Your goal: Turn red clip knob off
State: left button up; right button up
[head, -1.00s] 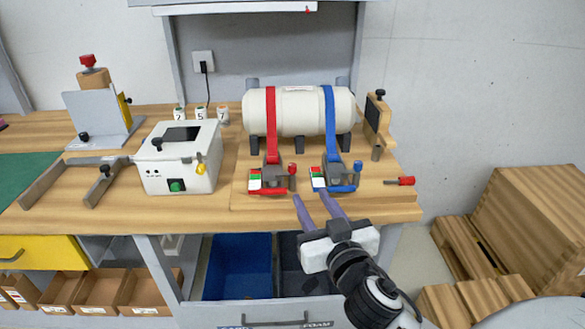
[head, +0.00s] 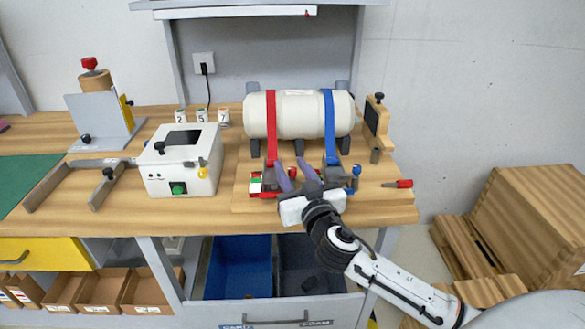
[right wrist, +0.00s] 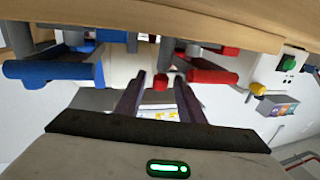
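The red clip (head: 256,186) sits on the wooden board at the lower end of the red strap (head: 271,125). Its small red knob (head: 292,172) is at its right side. My right gripper (head: 290,164) is open, with one purple-grey finger on either side of the knob in the head view. In the right wrist view the red knob (right wrist: 161,83) shows between the two spread fingers; I cannot tell whether they touch it. The red clip's body (right wrist: 210,76) is to the right there. My left gripper is not in view.
The blue clip (head: 354,182) with its blue strap (head: 330,125) is close to the right of my gripper, partly hidden by it. A white tank (head: 299,112) stands behind. A white box (head: 180,165) is left. A red-handled tool (head: 398,184) lies right.

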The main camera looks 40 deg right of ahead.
grip_shut()
